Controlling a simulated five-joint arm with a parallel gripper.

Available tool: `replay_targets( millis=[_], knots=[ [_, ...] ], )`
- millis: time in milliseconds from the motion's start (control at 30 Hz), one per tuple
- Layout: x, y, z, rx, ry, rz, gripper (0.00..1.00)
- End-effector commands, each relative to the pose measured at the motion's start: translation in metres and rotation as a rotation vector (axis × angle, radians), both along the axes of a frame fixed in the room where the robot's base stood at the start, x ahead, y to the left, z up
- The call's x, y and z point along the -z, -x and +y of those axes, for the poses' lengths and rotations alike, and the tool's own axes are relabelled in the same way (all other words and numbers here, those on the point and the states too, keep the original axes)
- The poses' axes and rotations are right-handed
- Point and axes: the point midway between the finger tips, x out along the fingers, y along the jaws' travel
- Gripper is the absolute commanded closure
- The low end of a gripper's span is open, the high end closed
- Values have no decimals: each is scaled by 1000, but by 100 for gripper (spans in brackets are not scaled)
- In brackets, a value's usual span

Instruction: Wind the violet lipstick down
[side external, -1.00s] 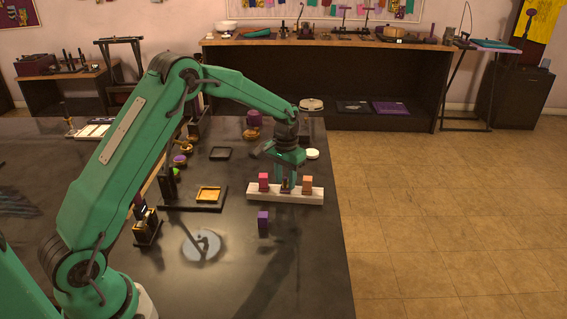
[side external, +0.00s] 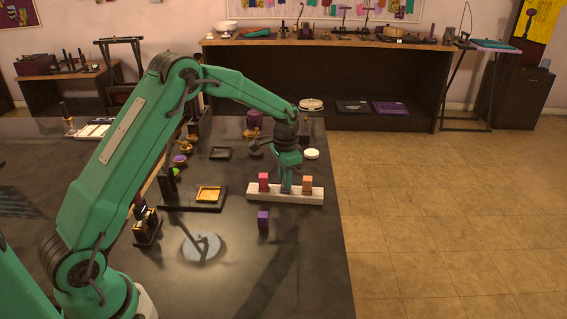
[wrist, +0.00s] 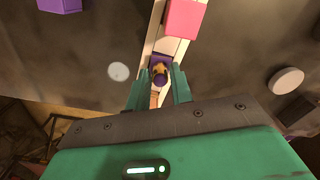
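The violet lipstick (wrist: 160,68) stands in a pale rack, its cap off and an orange-brown stick showing in the wrist view. In the side view it is mostly hidden behind my fingers. My gripper (side external: 286,187) points down over the middle of the rack. In the wrist view my gripper's fingers (wrist: 160,72) stand on either side of the lipstick, close to it. I cannot tell whether they touch it. A violet cap (side external: 263,220) stands on the dark table in front of the rack; it also shows in the wrist view (wrist: 60,4).
The pale rack (side external: 314,194) also holds a pink lipstick (side external: 263,181) on the left and an orange one (side external: 307,183) on the right. A round mirror (side external: 201,247) lies in front. A white disc (side external: 312,154) sits behind.

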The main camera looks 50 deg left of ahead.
Motion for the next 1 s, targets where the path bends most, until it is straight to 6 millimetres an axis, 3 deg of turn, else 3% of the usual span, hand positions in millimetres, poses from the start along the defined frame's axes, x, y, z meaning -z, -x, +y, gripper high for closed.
replay_targets(
  millis=[100,433,1000],
  knots=[
    [0,0,0,-1,0,0,97],
    [0,0,0,-43,0,0,97],
    [0,0,0,-398,0,0,97]
  ],
)
